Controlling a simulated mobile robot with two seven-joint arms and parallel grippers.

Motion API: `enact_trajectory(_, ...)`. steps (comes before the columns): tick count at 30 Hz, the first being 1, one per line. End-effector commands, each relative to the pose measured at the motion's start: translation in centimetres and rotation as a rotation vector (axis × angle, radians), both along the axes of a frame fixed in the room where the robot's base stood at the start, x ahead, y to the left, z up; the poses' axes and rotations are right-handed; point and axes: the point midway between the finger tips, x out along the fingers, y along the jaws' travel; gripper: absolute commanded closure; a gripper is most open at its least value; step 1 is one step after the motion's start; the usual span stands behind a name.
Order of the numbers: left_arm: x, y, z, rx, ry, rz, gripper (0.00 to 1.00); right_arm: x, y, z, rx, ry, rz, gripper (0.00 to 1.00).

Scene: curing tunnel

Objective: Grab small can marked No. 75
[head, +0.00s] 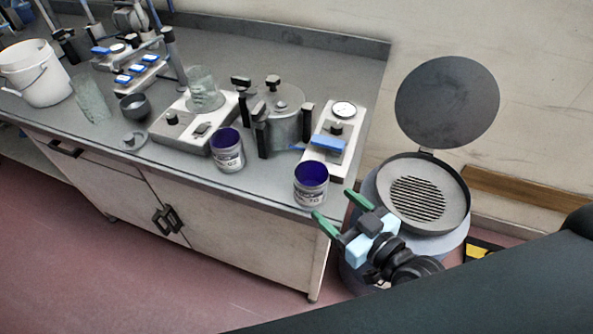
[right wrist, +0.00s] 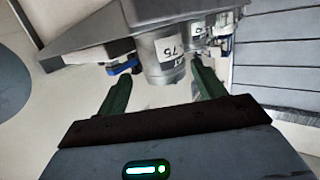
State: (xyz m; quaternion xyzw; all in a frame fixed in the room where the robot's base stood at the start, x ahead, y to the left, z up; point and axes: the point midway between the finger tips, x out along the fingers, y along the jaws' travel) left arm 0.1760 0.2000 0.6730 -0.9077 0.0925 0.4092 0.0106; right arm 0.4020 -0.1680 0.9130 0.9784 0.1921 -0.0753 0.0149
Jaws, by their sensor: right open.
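A small grey can with a purple-blue inside (head: 311,186) stands upright at the counter's front right edge. Its label is hard to read in the head view. In the right wrist view, a can (right wrist: 167,60) with a label reading 75 shows ahead, between the lines of the fingers. My right gripper (head: 340,212) has green fingers, open and empty, just right of and in front of that near can, apart from it. It also shows in the right wrist view (right wrist: 161,72). A similar can (head: 227,152) stands further left. My left gripper is not in view.
A metal pressure pot (head: 284,125) and a white scale-like device (head: 327,145) stand behind the cans. A round drum with a grille and raised lid (head: 430,195) is right of the counter. A white bucket (head: 35,75) is far left.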

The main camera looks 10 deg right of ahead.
Motion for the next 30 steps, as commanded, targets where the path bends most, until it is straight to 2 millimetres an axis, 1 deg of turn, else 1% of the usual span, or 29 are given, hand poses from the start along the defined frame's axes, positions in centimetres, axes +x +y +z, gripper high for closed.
enact_trajectory(5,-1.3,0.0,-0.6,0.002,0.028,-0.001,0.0,0.0,0.0,0.0,-0.001,0.0,0.0,0.31)
enact_trajectory(9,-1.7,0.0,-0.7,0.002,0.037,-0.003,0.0,0.8,0.3,-0.1,0.001,-0.002,-0.001,0.31)
enact_trajectory(14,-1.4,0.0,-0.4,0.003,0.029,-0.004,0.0,2.2,0.9,-0.3,0.002,-0.002,-0.001,0.31)
enact_trajectory(20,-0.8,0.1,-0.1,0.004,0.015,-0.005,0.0,2.7,1.1,-0.6,0.0,0.0,0.0,0.31)
enact_trajectory(30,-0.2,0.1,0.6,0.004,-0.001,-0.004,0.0,6.3,2.7,-1.6,0.002,-0.004,0.0,0.31)
